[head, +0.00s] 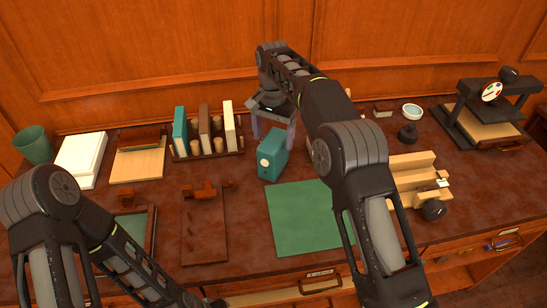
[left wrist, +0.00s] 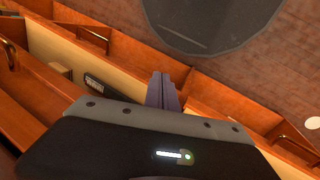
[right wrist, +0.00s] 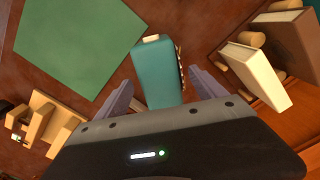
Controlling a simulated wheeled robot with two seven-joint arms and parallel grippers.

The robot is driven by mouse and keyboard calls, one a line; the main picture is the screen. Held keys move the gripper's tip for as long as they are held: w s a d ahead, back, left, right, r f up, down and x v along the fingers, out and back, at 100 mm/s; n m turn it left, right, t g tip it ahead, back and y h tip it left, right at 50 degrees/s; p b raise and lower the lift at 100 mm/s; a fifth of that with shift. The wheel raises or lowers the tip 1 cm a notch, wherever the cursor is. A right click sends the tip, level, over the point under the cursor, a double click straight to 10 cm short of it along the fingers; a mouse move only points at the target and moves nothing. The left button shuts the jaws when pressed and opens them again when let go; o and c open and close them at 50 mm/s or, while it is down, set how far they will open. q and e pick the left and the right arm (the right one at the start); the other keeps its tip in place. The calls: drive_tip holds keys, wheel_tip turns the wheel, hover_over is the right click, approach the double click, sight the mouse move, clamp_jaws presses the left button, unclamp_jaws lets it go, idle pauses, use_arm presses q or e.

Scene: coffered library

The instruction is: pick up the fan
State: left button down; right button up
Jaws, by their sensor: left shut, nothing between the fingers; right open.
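The teal boxy object (head: 272,158) with a round cream disc on its front is what I take to be the fan. It stands on the desk behind the green mat. My right gripper (head: 273,128) is open, pointing down over it from behind. In the right wrist view the teal body (right wrist: 160,75) lies between the two spread fingers, with gaps showing, so it is not clamped. The palm hides its near end there. My left gripper (left wrist: 161,90) is shut and empty, in front of open drawers in the left wrist view.
A rack of books (head: 207,150) stands left of the fan. The green mat (head: 297,222) is bare. A wooden stepped block (head: 413,175) and a press (head: 490,125) stand to the right. White books (head: 80,155) and a green cup (head: 33,145) are far left.

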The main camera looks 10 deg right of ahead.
drive_tip(key=shift+f, duration=0.45)
drive_tip(key=shift+f+p, duration=0.45)
drive_tip(key=shift+f, duration=2.2)
drive_tip(key=shift+c, duration=0.2)
drive_tip(key=c, duration=1.7)
